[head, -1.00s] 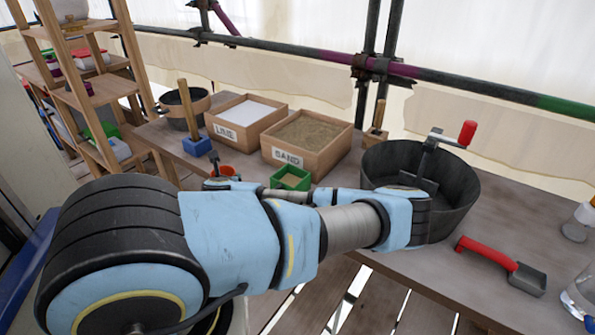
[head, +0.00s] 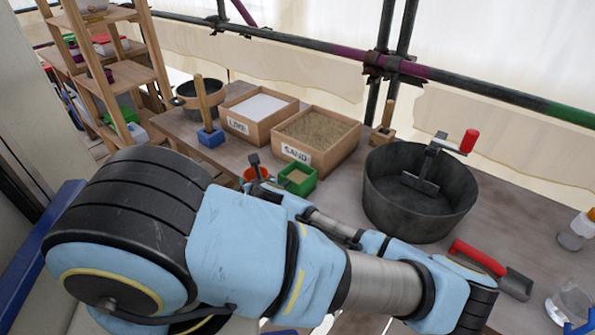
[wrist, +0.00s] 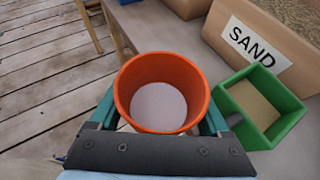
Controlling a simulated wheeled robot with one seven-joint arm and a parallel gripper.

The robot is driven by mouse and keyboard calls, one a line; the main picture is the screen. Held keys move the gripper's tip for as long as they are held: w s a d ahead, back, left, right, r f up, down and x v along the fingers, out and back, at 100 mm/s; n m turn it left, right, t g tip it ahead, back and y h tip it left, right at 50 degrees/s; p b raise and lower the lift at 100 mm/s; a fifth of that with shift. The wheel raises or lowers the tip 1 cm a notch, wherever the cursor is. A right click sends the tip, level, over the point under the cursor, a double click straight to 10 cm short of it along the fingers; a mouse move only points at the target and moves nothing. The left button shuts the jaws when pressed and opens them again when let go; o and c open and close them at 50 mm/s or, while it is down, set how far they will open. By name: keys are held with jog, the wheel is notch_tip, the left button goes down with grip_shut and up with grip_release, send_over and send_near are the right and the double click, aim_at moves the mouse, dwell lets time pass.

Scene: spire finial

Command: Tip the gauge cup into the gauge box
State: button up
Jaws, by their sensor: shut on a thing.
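The orange gauge cup (wrist: 163,92) holds white powder and fills the middle of the wrist view. My gripper (wrist: 160,112) is shut on it, with a teal finger on each side. The cup looks about upright, with the powder inside. The green gauge box (wrist: 262,105) is just right of the cup and has sand inside. In the head view the cup (head: 257,174) shows partly behind my gripper, left of the green box (head: 297,180). My arm hides the lower part of the box's surroundings. The cup's height above the bench cannot be told exactly.
The wooden SAND box (head: 340,150) and LIME box (head: 283,116) stand behind the green box. A dark bucket (head: 417,219) with a red-handled tool in it stands to the right. A red-handled scoop (head: 492,266) lies on the bench. A blue-based wooden-handled tool (head: 209,138) stands at left.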

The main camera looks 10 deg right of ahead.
jog(key=w+d+r+m+g+y, duration=0.1)
jog(key=d+r+m+y, duration=0.3)
jog(key=r+m+y, duration=0.2)
jog(key=shift+w+d+r+m+y, duration=0.3)
jog(key=shift+r+m+y, duration=0.1)
jog(key=shift+m+y, duration=0.55)
dwell(1.0)
jog(key=shift+r+m+g+b, duration=0.2)
jog(key=shift+m+g+b, duration=0.1)
jog(key=shift+m+b, duration=0.1)
jog(key=shift+w+d+f+m+y, duration=0.2)
jog(key=shift+d+f+m+y, duration=0.15)
jog(key=shift+d+m+y, duration=0.3)
dwell(0.7)
jog(key=shift+w+d+r+m+t+y+p, duration=0.1)
jog(key=shift+d+r+m+t+y+p, duration=0.15)
jog(key=shift+m+y+p, duration=0.2)
jog(key=shift+d+r+m+t+y+p, duration=0.15)
jog(key=shift+r+m+t+y+p, duration=0.15)
jog(key=shift+m, duration=0.25)
dwell(1.9)
